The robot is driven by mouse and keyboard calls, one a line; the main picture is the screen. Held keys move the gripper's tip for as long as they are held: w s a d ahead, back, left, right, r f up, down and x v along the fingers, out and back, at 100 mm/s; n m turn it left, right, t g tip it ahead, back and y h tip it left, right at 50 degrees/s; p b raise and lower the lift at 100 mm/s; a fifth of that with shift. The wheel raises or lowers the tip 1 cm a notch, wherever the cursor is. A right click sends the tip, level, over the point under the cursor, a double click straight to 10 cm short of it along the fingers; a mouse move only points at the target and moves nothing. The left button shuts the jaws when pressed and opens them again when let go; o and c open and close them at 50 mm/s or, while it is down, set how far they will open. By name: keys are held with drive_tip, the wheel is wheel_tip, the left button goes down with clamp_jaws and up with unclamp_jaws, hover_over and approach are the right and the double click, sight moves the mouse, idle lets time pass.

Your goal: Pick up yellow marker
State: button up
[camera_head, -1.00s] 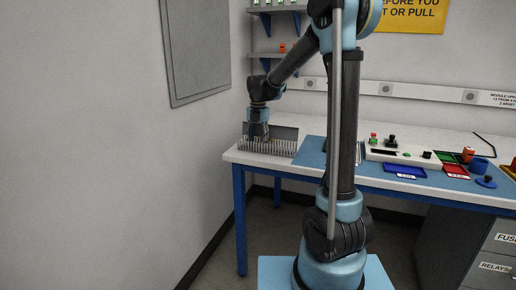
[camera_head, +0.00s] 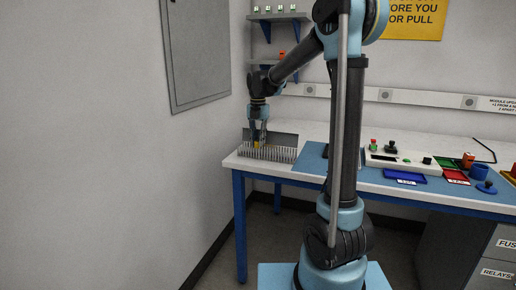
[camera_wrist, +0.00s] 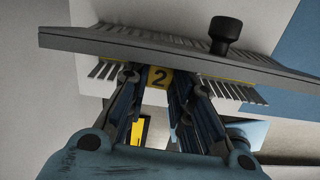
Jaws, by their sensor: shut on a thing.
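The yellow marker (camera_wrist: 160,77) bears a black "2" and shows in the wrist view between my two fingertips. My gripper (camera_wrist: 156,92) is shut on it, with a finger against each side. In the head view my gripper (camera_head: 258,136) points down over the grey comb-like rack (camera_head: 268,153) at the table's left end. A small patch of yellow (camera_head: 256,144) shows between the fingers there. The marker's lower part is hard to make out, so I cannot tell whether it is clear of the rack.
The rack's grey plate (camera_wrist: 120,39) with a black knob (camera_wrist: 224,31) lies close to my fingertips in the wrist view. A wall is just left of the table. To the right are a blue mat (camera_head: 312,160), a control box (camera_head: 400,161) and a blue tray (camera_head: 405,177).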

wheel_tip(320, 180, up, 14)
idle(0.4)
idle(0.3)
